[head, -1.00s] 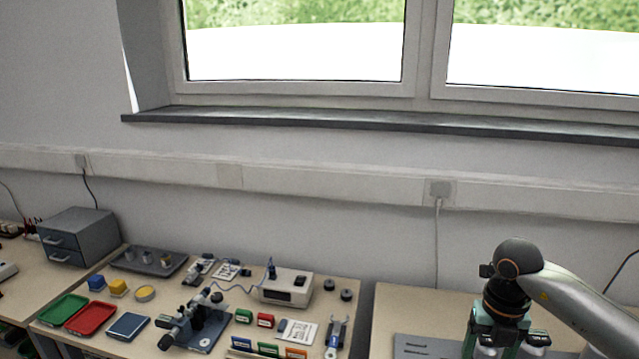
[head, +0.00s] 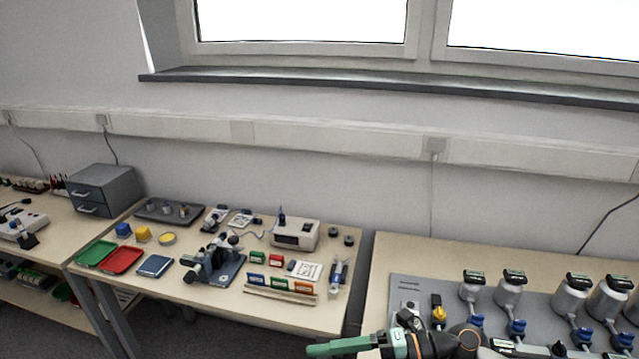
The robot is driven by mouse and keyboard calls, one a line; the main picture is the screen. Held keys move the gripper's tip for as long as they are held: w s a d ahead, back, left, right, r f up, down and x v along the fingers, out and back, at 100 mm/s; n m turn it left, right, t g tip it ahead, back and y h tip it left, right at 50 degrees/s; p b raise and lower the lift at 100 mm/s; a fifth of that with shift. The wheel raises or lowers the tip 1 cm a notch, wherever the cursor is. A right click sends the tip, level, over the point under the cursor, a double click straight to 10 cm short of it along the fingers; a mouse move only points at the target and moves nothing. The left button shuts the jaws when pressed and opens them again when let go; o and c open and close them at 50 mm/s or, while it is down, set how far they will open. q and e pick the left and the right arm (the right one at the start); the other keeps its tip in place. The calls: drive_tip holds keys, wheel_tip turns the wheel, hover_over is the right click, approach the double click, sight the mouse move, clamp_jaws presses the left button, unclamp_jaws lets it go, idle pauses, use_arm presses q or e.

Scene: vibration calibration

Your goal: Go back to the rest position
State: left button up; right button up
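Part of one of my arms shows at the bottom right of the head view, dark with orange rings and a green end, low in front of the right table. The green end (head: 340,347), probably my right gripper, points left near the bottom edge. Whether its fingers are apart or together cannot be told, and I see nothing clearly held in it. My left gripper is not in view.
The right table has a grey panel (head: 408,286) with several white, black-capped devices (head: 510,289). The middle table holds a microscope-like instrument (head: 214,262), a green tray (head: 97,253), a red tray (head: 120,260) and a white box (head: 296,233). A grey drawer unit (head: 104,190) stands left.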

drive_tip(key=w+d+f+m+t+h+p, duration=0.25)
drive_tip(key=d+m+t+h, duration=0.35)
drive_tip(key=m+t, duration=1.25)
drive_tip(key=s+d+f+m+g+h, duration=0.3)
drive_tip(key=s+f+m, duration=0.3)
drive_tip(key=f, duration=0.3)
drive_tip(key=s+d+f+m+g+h, duration=0.4)
drive_tip(key=s+d+f+m+g, duration=0.2)
drive_tip(key=s+f, duration=0.3)
drive_tip(key=shift+f+p, duration=0.2)
drive_tip(key=shift+p, duration=0.15)
drive_tip(key=shift+s+d+m, duration=0.1)
drive_tip(key=shift+m, duration=0.15)
drive_tip(key=shift+d, duration=0.1)
